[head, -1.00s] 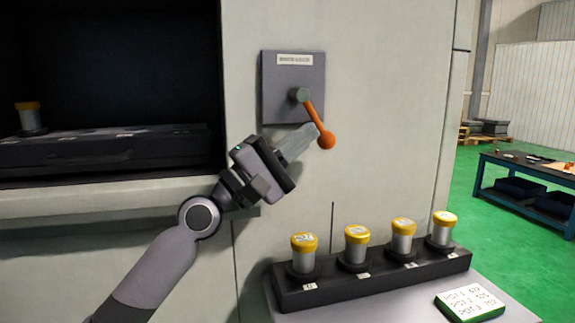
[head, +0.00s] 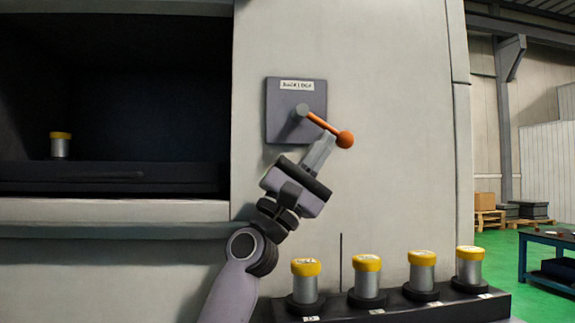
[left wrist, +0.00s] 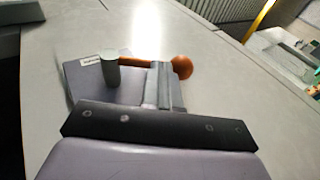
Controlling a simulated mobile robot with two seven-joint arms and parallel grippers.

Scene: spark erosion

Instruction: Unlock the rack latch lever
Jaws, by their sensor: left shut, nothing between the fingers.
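The rack latch lever (head: 321,124) is an orange bar with a ball end. It runs from a grey pivot on a dark grey, labelled plate (head: 285,127) down and to the right. My left gripper (head: 327,140) is shut and empty. Its fingertips are at the underside of the lever near the ball and appear to touch it. In the left wrist view the shut fingers (left wrist: 160,76) lie beside the ball (left wrist: 182,67) and cover part of the bar (left wrist: 132,61). My right gripper is not in view.
A black holder (head: 405,311) with several yellow-capped cylinders stands below right. An open dark bay (head: 120,90) with one more yellow-capped cylinder (head: 60,145) is at left. A blue workbench (head: 545,239) is farther right. The wall around the plate is clear.

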